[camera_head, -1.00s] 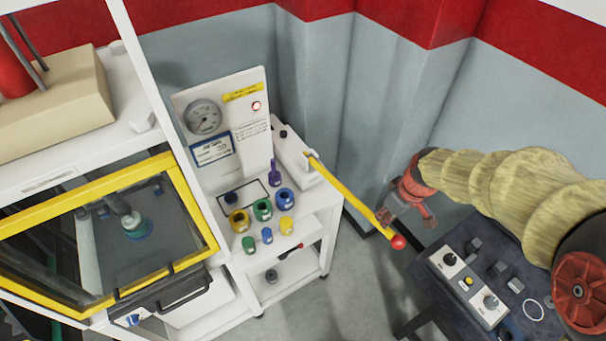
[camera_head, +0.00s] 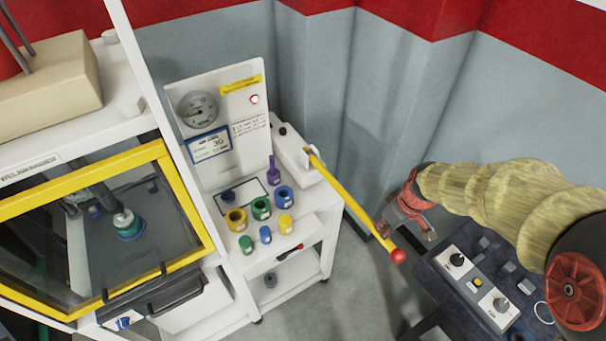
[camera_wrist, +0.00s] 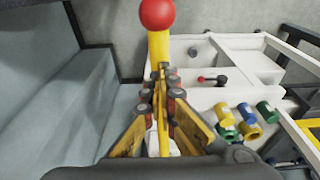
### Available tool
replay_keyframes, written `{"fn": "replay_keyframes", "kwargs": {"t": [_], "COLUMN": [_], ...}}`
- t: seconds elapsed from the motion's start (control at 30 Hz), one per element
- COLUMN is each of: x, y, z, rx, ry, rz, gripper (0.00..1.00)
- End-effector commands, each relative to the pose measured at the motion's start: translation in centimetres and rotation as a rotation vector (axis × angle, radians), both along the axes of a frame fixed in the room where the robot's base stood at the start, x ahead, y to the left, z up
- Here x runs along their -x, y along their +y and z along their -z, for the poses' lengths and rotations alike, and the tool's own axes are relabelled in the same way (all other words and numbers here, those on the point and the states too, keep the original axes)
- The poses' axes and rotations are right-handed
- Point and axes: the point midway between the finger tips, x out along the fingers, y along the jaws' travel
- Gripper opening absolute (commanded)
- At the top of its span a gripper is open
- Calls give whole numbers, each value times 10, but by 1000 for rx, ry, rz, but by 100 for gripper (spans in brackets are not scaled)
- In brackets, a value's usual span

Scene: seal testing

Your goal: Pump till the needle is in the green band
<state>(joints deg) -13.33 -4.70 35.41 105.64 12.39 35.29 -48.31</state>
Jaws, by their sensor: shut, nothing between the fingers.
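The yellow pump lever (camera_head: 345,195) slopes down and outward from the pump unit (camera_head: 293,150) to a red knob (camera_head: 398,256). The round gauge (camera_head: 198,108) is on the upright white panel; its needle and green band are too small to read. My gripper (camera_head: 407,232) is at the lever's outer part, just behind the red knob in the head view. In the wrist view my gripper (camera_wrist: 160,72) is shut and empty, its fingertips overlapping the lever (camera_wrist: 158,48) just below the knob (camera_wrist: 157,13). I cannot tell whether they touch it.
The white cart (camera_head: 325,215) carries several coloured fittings, including a green one (camera_head: 261,208) and a purple one (camera_head: 273,172). A yellow-framed enclosure (camera_head: 190,200) stands left. A dark table with a control box (camera_head: 478,284) is right. Grey walls stand close behind the lever.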

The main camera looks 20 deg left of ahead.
Motion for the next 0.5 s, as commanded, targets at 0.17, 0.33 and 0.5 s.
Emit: {"fn": "replay_keyframes", "kwargs": {"t": [0.17, 0.33, 0.5], "x": [1, 1, 2], "y": [-1, -1, -2], "z": [19, 32, 46], "rx": [1, 1, 1], "ry": [2, 2, 2], "rz": [0, 0, 0], "gripper": [0, 0, 0]}}
